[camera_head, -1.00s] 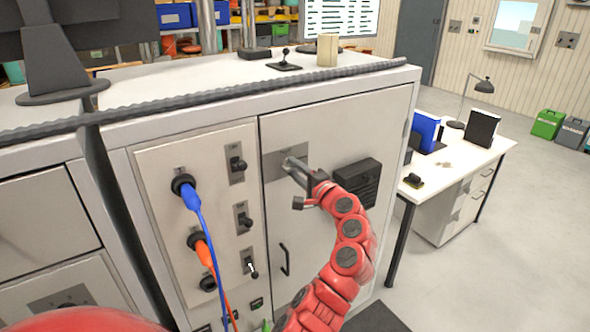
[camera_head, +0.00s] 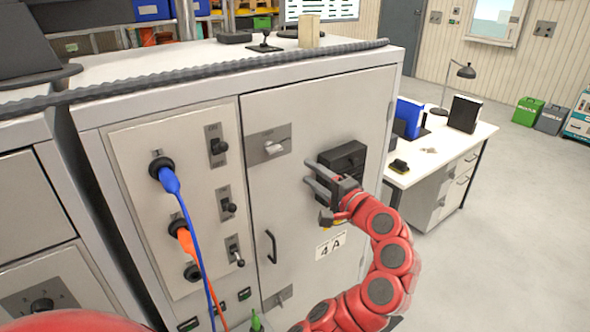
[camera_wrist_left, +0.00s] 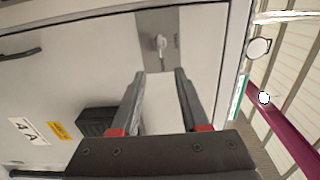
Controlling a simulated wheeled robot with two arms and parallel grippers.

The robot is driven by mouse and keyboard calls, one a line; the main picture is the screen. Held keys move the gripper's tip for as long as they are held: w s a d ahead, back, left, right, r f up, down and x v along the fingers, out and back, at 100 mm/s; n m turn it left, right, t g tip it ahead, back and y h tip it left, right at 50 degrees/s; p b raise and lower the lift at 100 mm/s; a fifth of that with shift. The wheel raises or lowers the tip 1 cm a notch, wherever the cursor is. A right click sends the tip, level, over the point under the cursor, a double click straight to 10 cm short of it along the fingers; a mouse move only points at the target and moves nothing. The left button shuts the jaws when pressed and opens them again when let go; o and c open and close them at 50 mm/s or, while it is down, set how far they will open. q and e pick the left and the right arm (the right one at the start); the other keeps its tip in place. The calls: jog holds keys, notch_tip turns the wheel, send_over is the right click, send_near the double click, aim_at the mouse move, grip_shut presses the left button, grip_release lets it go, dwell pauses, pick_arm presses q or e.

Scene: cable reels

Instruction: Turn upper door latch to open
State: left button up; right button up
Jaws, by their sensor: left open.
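The upper door latch (camera_head: 272,147) is a light metal lever on a grey plate near the top left of the cabinet door (camera_head: 300,115). It also shows in the left wrist view (camera_wrist_left: 160,43), just beyond the fingertips. Its lever lies roughly level across the door. The door looks flush with the frame. My left gripper (camera_head: 309,173) is open and empty, right of and a little below the latch, apart from it and in front of the black vent box. In the left wrist view the fingers (camera_wrist_left: 161,74) are spread with nothing between them. My right gripper is not visible.
A black vent box (camera_head: 342,160) sticks out of the door. A black door handle (camera_head: 270,247) and a lower latch (camera_head: 280,297) are below. Left is a switch panel (camera_head: 190,215) with blue and orange cables. A desk (camera_head: 450,150) stands at right.

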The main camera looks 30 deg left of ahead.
pick_arm(q)
jog(key=shift+v, duration=1.85)
